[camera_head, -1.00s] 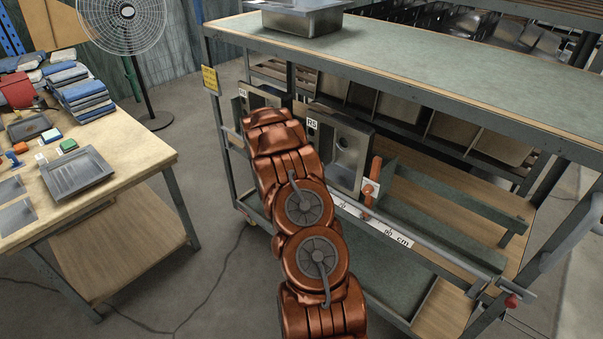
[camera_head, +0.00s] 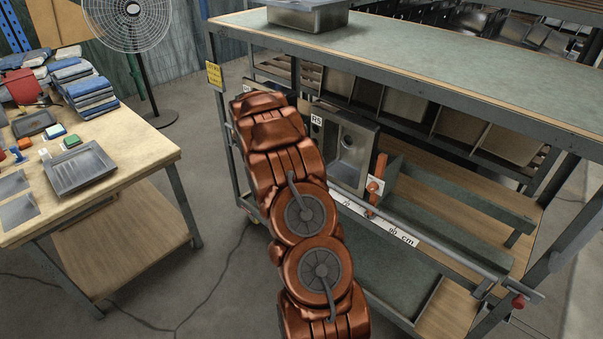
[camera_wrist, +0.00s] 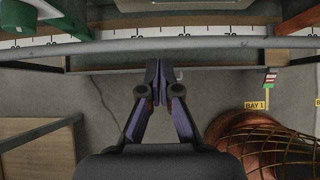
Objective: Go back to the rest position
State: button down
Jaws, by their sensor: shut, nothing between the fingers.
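My gripper (camera_wrist: 159,75) shows in the wrist view with its two dark purple-grey fingers together at the tips and nothing between them. It points toward a grey rail and a ruler strip (camera_wrist: 120,32) on the rack. In the head view my copper-coloured arm hides the gripper. The arm stands in front of the left part of the rack (camera_head: 400,75). A steel sink (camera_head: 351,150) stands upright in the rack beside the "R5" label, just right of the arm.
A wooden table (camera_head: 140,165) with a grey tray (camera_head: 80,170) and folded blue cloths stands at left. A fan (camera_head: 127,20) stands behind it. Grey floor lies between table and rack.

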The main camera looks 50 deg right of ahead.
notch_tip(320, 180, up, 6)
jog(key=shift+a+r+b, duration=0.15)
jog(key=shift+a+b, duration=0.05)
jog(key=shift+b, duration=0.15)
jog(key=s+a+r+m+y, duration=0.1)
jog(key=s+a+r+m, duration=0.25)
jog(key=a, duration=0.55)
jog(key=s+a+r+m+y, duration=0.1)
jog(key=s+a+r+m, duration=0.25)
jog(key=a, duration=0.55)
jog(key=s+a+r+m+y, duration=0.1)
jog(key=s+a+r+m, duration=0.2)
jog(key=a, duration=0.5)
jog(key=s+a+m+g+y, duration=0.1)
jog(key=s+a+m+y, duration=0.4)
jog(key=s+a, duration=1.7)
jog(key=s+r+m, duration=0.1)
jog(key=s+m, duration=0.1)
jog(key=shift+s+a+m+g, duration=0.25)
jog(key=shift+s+m+g, duration=0.05)
jog(key=shift+s, duration=0.05)
